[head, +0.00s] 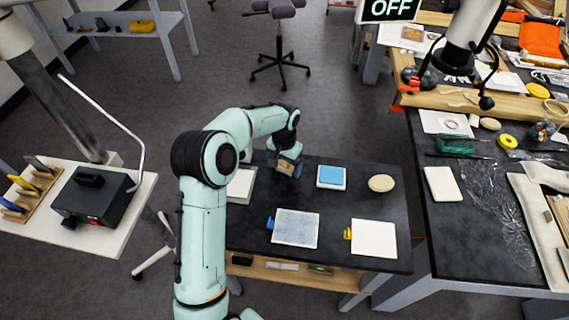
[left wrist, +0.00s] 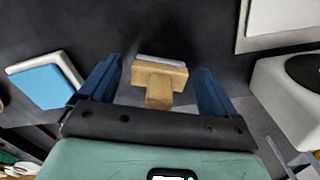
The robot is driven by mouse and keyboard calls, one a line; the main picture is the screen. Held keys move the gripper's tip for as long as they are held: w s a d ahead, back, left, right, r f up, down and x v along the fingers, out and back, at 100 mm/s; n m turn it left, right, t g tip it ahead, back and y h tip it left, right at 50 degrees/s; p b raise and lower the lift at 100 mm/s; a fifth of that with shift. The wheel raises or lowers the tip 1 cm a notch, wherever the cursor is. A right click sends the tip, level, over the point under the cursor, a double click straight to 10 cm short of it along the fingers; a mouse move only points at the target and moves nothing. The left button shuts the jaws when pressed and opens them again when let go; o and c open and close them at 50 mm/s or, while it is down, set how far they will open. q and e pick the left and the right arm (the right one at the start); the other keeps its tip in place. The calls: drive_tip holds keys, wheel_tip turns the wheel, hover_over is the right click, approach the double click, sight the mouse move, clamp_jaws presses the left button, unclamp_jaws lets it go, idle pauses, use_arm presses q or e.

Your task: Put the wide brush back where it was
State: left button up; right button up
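The wide brush (left wrist: 160,78) has a light wooden T-shaped body and a pale strip along its far edge. In the left wrist view it lies between the two blue fingers of my left gripper (left wrist: 157,88), with a visible gap on each side. The gripper is open around it. In the head view the left gripper (head: 287,165) is low over the back edge of the black table (head: 330,210), and a tan part of the brush shows there. Whether the brush touches the tabletop is unclear. My right gripper is not seen.
A blue pad on a white tile (head: 331,176) and a round beige disc (head: 381,183) are right of the gripper. A bluish square (head: 295,229) and a white square (head: 373,238) lie in front. A cluttered bench (head: 440,235) stands right.

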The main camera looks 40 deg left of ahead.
use_arm(q)
wheel_tip(320, 180, up, 12)
drive_tip(key=shift+r+p, duration=0.15)
drive_tip(key=shift+p, duration=0.5)
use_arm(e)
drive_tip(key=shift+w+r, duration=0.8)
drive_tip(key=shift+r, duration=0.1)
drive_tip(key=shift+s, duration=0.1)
